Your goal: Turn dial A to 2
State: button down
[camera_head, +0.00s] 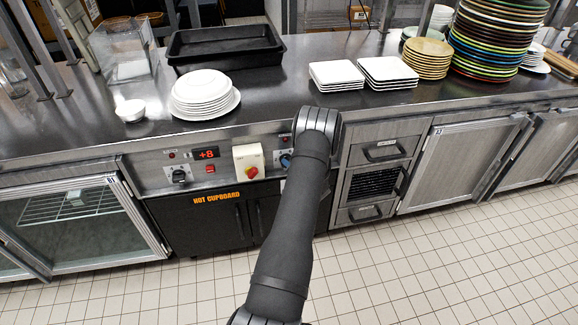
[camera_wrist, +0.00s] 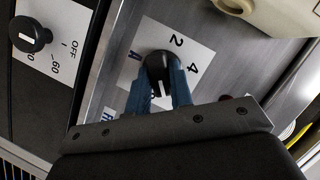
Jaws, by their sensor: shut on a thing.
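Dial A (camera_wrist: 158,66) is a round black knob on a white label in the wrist view, with a blue "A", a "2" and a "4" printed around it. A white mark on the knob faces down in the picture, away from the 2; the lower part of the scale is hidden. My gripper (camera_wrist: 160,82) has its blue fingers on both sides of the knob and is shut on it. In the head view my arm hides most of the gripper and dial; a bit of blue (camera_head: 286,160) shows at the panel.
Another black knob (camera_wrist: 28,35) has an OFF label. White plates (camera_head: 204,88) stand on the counter above.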

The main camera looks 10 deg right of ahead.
jog(key=shift+a+f+n+t+h, duration=0.1)
jog(key=shift+a+n+t+h, duration=0.2)
jog(key=shift+n+h, duration=2.3)
jog(key=shift+a+f+n+t+h, duration=0.1)
jog(key=shift+n+t+h, duration=0.7)
jog(key=shift+n, duration=3.35)
jog(key=shift+a+n+h, duration=0.2)
jog(key=shift+n+h, duration=2)
jog(key=shift+n, duration=1.15)
jog(key=c, duration=1.3)
grip_release()
